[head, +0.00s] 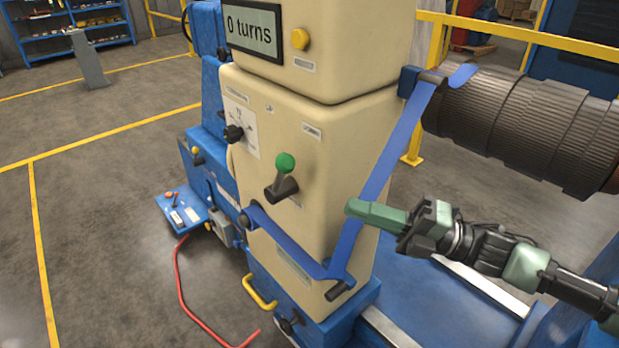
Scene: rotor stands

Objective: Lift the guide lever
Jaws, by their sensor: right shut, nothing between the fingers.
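A short lever with a green ball knob (285,163) stands out from the front of the cream machine cabinet (340,125). The knob points upward above a dark hub. No label reading guide lever is legible, so I cannot be sure this is it. My right gripper (351,207) comes in from the right with its green fingers shut and empty. Its tips are to the right of and a little below the knob, apart from it, and overlap the blue strap in the picture. I cannot tell whether they touch the strap. My left gripper is not in view.
The blue strap (395,150) runs from the ribbed dark rotor (530,125) down to a lower roller, then left across the cabinet front. A display (252,32) reads "0 turns" beside a yellow button (299,39). A black knob (233,134) sits left; open floor lies beyond.

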